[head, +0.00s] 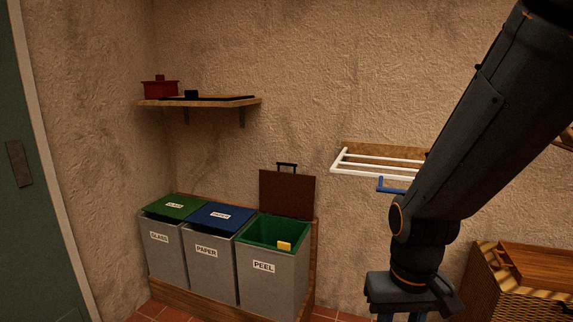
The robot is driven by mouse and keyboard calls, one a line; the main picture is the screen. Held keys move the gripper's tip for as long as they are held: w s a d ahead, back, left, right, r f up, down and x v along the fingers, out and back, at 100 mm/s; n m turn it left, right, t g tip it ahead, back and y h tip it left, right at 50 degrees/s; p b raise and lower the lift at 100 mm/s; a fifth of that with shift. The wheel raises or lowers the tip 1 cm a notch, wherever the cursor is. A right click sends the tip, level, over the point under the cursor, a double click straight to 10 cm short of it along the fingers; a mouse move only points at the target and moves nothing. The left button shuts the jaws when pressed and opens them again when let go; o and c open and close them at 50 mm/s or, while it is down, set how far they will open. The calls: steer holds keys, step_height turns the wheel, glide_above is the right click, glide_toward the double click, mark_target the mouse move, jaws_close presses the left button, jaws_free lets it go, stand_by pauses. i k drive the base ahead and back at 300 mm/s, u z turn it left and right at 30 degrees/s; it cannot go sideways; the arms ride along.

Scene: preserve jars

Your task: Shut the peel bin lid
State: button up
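The peel bin (272,287) is a grey box labelled PEEL with a green inside, at the right end of a row of bins. Its brown lid (287,194) stands upright at the back, open, with a black handle (286,164) on its top edge. A small yellow thing (284,246) shows inside the bin's opening. My gripper (400,317) is right of the bin at the bottom edge, pointing down and apart from bin and lid.
The glass bin (163,248) and paper bin (208,267) stand left with lids down, in a wooden surround (190,304). A wall shelf (215,102) holds a red pot (160,88). A white rack (375,165) and wicker chest (503,285) are at right.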

mark_target(281, 193)
steer(key=u, duration=0.05)
steer(key=i, duration=1.1)
steer(key=z, duration=0.6)
